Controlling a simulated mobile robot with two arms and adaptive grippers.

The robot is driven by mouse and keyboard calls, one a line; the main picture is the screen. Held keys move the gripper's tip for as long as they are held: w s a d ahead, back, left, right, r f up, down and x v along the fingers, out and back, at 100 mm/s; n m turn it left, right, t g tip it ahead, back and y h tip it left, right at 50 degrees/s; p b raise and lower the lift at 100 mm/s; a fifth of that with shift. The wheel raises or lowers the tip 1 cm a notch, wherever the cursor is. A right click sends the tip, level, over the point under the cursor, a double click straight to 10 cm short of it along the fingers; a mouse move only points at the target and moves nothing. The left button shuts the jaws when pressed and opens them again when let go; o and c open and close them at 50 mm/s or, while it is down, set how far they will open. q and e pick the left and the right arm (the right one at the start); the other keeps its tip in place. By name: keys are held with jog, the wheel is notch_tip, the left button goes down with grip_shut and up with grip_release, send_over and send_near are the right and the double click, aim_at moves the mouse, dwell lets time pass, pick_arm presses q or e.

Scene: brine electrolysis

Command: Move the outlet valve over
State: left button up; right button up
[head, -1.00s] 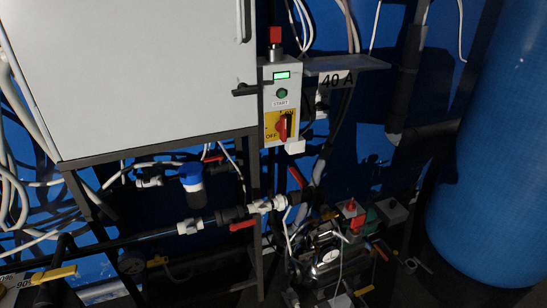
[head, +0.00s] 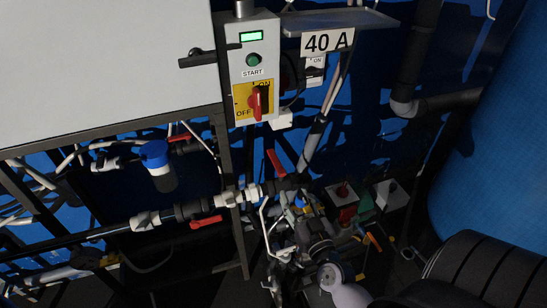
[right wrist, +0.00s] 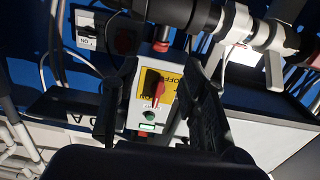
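Which valve is the outlet valve cannot be told for sure. One red lever (head: 276,163) stands tilted on the pipe, right of and below the control box. Another red lever (head: 206,221) lies nearly along the pipe, left of the white fittings (head: 240,196). My right gripper (head: 310,222) is at the lower middle of the head view, just below the pipe, in front of the pump. In the right wrist view its two dark fingers (right wrist: 153,105) are apart with nothing between them; the control box shows behind. My left gripper is not in view.
The control box (head: 253,65) has a red switch (head: 259,102) and a green button. A 40 A sign (head: 328,41) hangs beside it. A blue-capped filter (head: 156,160) hangs at left. A blue tank (head: 492,150) fills the right side. Red and grey boxes stand behind the pump.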

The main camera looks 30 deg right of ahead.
aim_at(270, 150)
jog(key=p+x, duration=0.1)
jog(key=x, duration=1.5)
jog(key=shift+w, duration=0.1)
jog(key=shift+c, duration=0.4)
grip_shut()
